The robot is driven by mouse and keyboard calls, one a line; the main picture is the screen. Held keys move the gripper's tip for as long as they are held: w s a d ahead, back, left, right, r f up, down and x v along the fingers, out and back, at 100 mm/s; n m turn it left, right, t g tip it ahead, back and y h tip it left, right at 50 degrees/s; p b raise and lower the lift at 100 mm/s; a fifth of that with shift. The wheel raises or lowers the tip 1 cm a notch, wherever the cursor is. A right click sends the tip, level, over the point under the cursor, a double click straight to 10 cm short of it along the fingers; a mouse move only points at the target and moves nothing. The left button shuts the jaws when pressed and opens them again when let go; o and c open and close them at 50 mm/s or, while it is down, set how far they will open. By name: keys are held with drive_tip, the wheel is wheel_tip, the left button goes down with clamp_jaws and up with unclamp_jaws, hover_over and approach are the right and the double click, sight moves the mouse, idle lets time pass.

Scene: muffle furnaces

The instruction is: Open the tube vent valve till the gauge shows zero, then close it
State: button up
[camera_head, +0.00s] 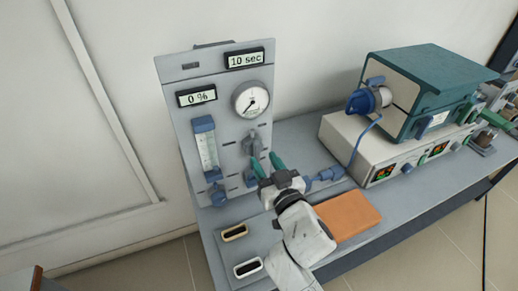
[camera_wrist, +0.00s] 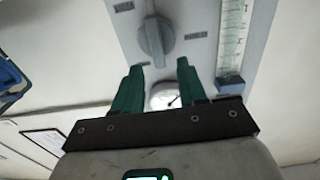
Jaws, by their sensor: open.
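A grey panel (camera_head: 183,125) stands on the bench and carries a round white gauge (camera_head: 251,99). The gauge's dark needle seems to point down and left; its scale is too small to read. A grey valve handle (camera_head: 252,145) sits below the gauge. In the wrist view, the picture is upside down and a grey handle (camera_wrist: 156,38) shows beyond my fingertips. My gripper (camera_head: 264,163) has green fingers spread apart in front of the panel, close to the handle. In the wrist view, my open gripper (camera_wrist: 157,68) holds nothing, and the gauge (camera_wrist: 164,96) shows between its fingers.
A flow meter (camera_head: 206,150) is left of the handle, under a display reading 0 % (camera_head: 197,96). Another display (camera_head: 245,59) reads 10 sec. A teal furnace (camera_head: 425,80) on a pale control box (camera_head: 350,145) stands right. An orange block (camera_head: 348,214) lies near my arm.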

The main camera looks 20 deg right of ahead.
sight(258, 150)
drive_tip(key=shift+w+d+p, duration=0.1)
drive_tip(key=shift+w+p, duration=0.25)
drive_tip(key=shift+w, duration=1.65)
clamp_jaws()
